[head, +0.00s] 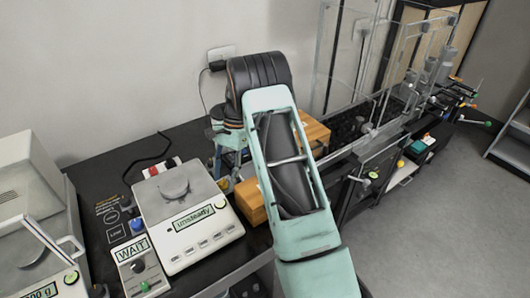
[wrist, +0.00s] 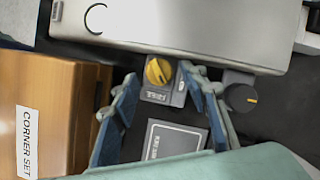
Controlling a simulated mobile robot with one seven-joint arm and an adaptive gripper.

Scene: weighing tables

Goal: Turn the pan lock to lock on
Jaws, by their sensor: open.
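I cannot tell from the labels which knob is the pan lock. My gripper (wrist: 160,80) is open, with its blue fingers on either side of the yellow knob, not closed on it. In the head view my arm hides most of this spot.
A wooden box (wrist: 40,100) labelled "CORNER SET" stands close left of the fingers. A balance (head: 188,215) reading "unsteady" and a control box (head: 139,268) showing "WAIT" are on the dark table. A dark plate (wrist: 172,143) lies below the yellow knob.

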